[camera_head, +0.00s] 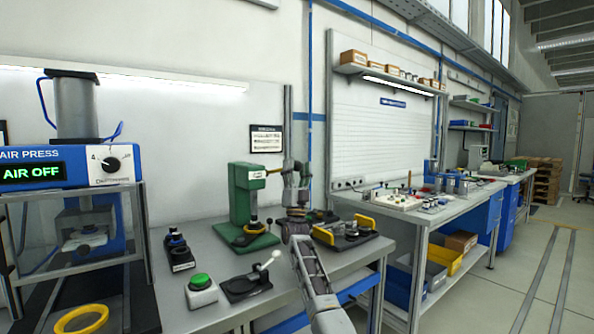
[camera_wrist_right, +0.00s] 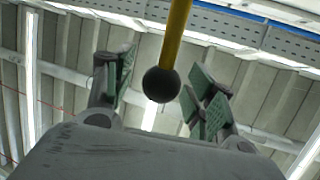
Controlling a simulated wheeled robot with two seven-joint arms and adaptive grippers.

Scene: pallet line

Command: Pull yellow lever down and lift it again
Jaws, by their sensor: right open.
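The green press (camera_head: 238,195) stands on the grey workbench. Its yellow lever (camera_head: 274,171) sticks out to the right from the press head, about level. In the right wrist view the yellow lever (camera_wrist_right: 179,32) comes down from the top and ends in a black ball knob (camera_wrist_right: 161,85). My right gripper (camera_head: 295,169) points upward at the lever's outer end, with its arm coming from below. It is open, with one green-padded finger on each side of the knob and gaps visible on both sides. My left gripper is not in view.
The air press (camera_head: 70,170), reading "AIR OFF", stands at left. In front are a green button box (camera_head: 201,291), a black fixture with a white-knobbed lever (camera_head: 246,286) and a yellow ring (camera_head: 82,319). A fixture with yellow handles (camera_head: 345,236) sits right of my arm.

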